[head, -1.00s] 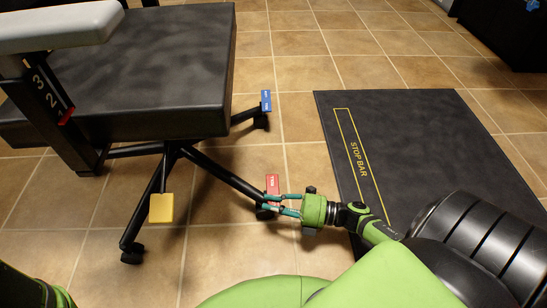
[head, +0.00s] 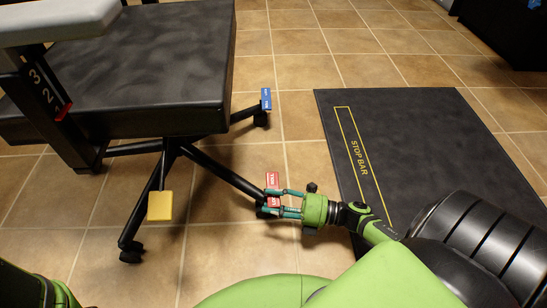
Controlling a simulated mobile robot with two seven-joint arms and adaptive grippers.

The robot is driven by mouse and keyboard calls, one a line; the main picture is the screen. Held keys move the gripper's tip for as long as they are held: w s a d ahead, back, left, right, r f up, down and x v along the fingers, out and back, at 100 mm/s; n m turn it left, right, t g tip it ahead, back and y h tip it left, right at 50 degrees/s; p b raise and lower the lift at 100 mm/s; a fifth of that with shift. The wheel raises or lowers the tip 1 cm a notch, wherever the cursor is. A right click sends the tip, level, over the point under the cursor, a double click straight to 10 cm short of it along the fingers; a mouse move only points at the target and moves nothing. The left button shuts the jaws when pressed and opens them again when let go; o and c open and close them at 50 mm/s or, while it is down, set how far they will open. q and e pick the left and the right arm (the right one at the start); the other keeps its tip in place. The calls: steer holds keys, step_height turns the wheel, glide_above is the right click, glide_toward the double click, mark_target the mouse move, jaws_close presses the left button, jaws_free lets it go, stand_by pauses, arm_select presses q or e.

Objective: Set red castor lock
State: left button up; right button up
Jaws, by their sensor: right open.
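A chair with a dark padded seat (head: 150,70) stands on a black base with several castor legs. The red castor lock (head: 272,180) is at the end of the leg pointing to the lower right. It shows an upper red face and a second red patch (head: 275,202) lower down, both with small white lettering that I cannot read surely. My right gripper (head: 268,201) is open at this castor, its teal fingers pointing left, one above and one below the lower red patch. The fingers partly hide the castor; contact is unclear. My left gripper is out of view.
A blue tag (head: 266,99) marks the far right castor and a yellow tag (head: 160,206) hangs at the front left leg. A black mat marked STOP BAR (head: 430,150) lies to the right. Tiled floor between is clear.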

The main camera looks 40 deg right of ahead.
steer(key=v, duration=1.1)
steer(key=shift+s+d, duration=0.25)
steer(key=shift+d, duration=0.05)
